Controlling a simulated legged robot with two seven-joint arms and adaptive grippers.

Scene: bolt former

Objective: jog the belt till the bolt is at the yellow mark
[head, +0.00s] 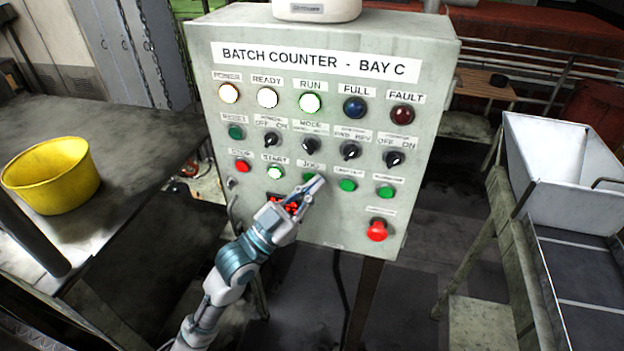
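My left gripper (317,183) is in front of the panel headed "BATCH COUNTER - BAY C" (417,235). Its fingers look closed together, with nothing seen between them. The tips are at the green button labelled JOG (308,177) and cover part of it; I cannot tell whether they touch it. A dark belt-like surface (585,275) with pale cross lines runs along the lower right. I see no bolt and no yellow mark. My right gripper is not in view.
The panel has lit POWER, READY and RUN lamps (310,103), a row of black selector switches (350,151) and a red mushroom button (377,230). A yellow bowl (50,178) stands on the left table. A white hopper (560,175) is at right.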

